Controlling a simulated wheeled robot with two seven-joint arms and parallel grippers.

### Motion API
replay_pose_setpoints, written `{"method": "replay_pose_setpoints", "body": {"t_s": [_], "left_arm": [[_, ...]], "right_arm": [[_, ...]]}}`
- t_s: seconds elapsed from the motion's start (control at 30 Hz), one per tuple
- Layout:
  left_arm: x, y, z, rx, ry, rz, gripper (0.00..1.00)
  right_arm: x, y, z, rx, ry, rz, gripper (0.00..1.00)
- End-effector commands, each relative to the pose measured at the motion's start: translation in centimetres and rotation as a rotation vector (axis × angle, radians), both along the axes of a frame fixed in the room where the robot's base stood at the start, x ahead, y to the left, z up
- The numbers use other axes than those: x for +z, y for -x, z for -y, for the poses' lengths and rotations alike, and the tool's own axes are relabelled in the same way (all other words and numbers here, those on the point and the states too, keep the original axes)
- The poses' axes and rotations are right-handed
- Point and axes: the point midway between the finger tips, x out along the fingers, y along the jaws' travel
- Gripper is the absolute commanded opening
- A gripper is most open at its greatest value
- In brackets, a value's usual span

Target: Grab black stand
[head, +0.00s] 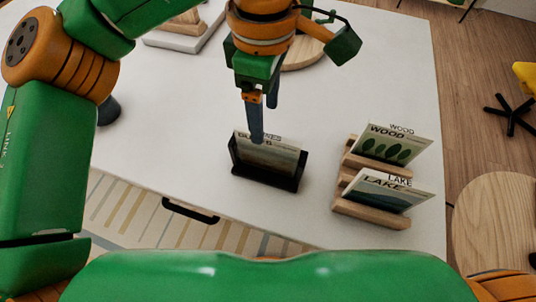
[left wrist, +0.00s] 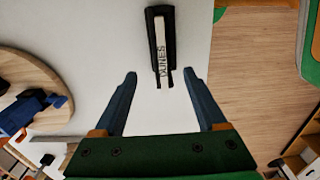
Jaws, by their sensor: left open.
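The black stand (head: 266,179) is a low dark holder on the white table, with an upright card (head: 276,157) in it whose lettering is partly covered. In the left wrist view the black stand (left wrist: 151,32) is seen from above, with the card's pale edge reading "DUNES". My left gripper (head: 262,120) points down over the stand, its front finger overlapping the card's top in the head view. In the left wrist view my left gripper (left wrist: 159,74) is open, with its fingertips on either side of the stand's near end. Contact cannot be told. My right gripper is not visible.
A wooden rack (head: 372,213) with "WOOD" and "LAKE" cards stands right of the black stand. A round wooden board (head: 303,55) lies behind my left gripper. A black handle (head: 190,210) shows at the table's front edge. The white table (head: 190,130) is clear left of the stand.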

Motion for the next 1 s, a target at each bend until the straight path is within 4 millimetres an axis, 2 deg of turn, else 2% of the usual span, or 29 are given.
{"method": "replay_pose_setpoints", "body": {"t_s": [0.03, 0.23, 0.37, 0.57, 0.7, 0.9, 0.93, 1.0], "left_arm": [[-1.8, 0.0, 0.0, 0.0, 0.0, 0.0, 0.74], [-4.1, 0.0, 0.0, 0.0, 0.001, 0.0, 0.74], [-5.0, 0.1, 0.0, -0.001, -0.001, -0.002, 0.74], [-8.3, 0.5, 0.4, -0.003, -0.001, -0.006, 0.74], [-10.5, 0.4, 0.4, -0.001, 0.0, -0.002, 0.74], [-10.9, 0.4, 0.5, -0.001, 0.002, -0.001, 0.74], [-10.9, 0.4, 0.5, -0.001, 0.002, -0.001, 0.71], [-10.9, 0.4, 0.5, -0.001, 0.002, -0.001, 0.52]], "right_arm": [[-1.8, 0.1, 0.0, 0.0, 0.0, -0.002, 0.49], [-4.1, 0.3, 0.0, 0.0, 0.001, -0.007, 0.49], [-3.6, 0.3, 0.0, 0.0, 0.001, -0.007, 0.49], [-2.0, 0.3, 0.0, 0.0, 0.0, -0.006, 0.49], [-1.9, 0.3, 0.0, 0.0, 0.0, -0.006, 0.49], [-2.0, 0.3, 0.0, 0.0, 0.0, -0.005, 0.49], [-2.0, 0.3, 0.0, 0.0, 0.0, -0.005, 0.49], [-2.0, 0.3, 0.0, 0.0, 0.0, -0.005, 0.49]]}}
